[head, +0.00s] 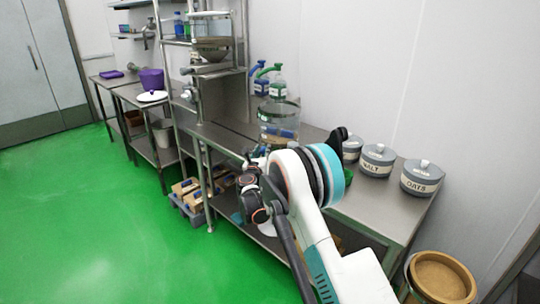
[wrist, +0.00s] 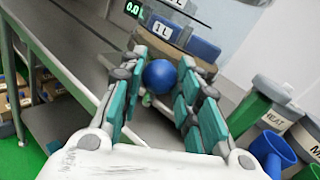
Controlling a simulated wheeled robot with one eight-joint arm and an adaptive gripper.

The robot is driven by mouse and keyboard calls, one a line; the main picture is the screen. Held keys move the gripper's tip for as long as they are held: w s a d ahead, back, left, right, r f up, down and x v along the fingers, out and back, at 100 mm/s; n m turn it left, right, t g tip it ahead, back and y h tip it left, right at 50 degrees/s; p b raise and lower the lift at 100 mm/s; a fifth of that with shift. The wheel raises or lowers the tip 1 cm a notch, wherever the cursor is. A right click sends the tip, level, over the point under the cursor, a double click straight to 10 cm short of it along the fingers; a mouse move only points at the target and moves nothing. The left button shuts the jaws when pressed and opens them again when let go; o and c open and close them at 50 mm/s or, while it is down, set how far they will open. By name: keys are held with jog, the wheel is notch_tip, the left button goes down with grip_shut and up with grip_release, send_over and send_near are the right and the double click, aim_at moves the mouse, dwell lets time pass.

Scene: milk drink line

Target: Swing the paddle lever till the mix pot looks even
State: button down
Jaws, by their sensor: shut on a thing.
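In the wrist view, my gripper (wrist: 160,66) has its teal-padded fingers around a blue ball knob (wrist: 159,77), which looks like the end of the paddle lever. The lever's shaft is hidden behind the fingers. A clear round pot (wrist: 221,15) stands just beyond the knob, with blue blocks marked 1 L at its near side. I take it for the mix pot. In the head view the clear pot (head: 278,112) stands on the steel bench, behind my arm. My arm hides the knob there, and the pot's contents are too small to judge for evenness.
The steel bench (head: 385,207) carries lidded grey jars, including malt (head: 377,160) and oats (head: 421,178), right of my arm. Two bottles with blue (head: 261,87) and green (head: 277,88) tops stand behind the pot. A steel rack (head: 246,40) rises at left. Green floor is clear at left.

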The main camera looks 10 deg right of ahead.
jog(key=shift+w+a, duration=1.8)
jog(key=shift+a, duration=0.05)
jog(key=c, duration=1.5)
grip_release()
jog(key=shift+o, duration=0.2)
jog(key=shift+a+r, duration=0.1)
jog(key=shift+a, duration=0.05)
jog(key=shift+s, duration=0.1)
jog(key=v, duration=1.1)
jog(key=shift+s, duration=0.4)
jog(key=shift+a, duration=0.1)
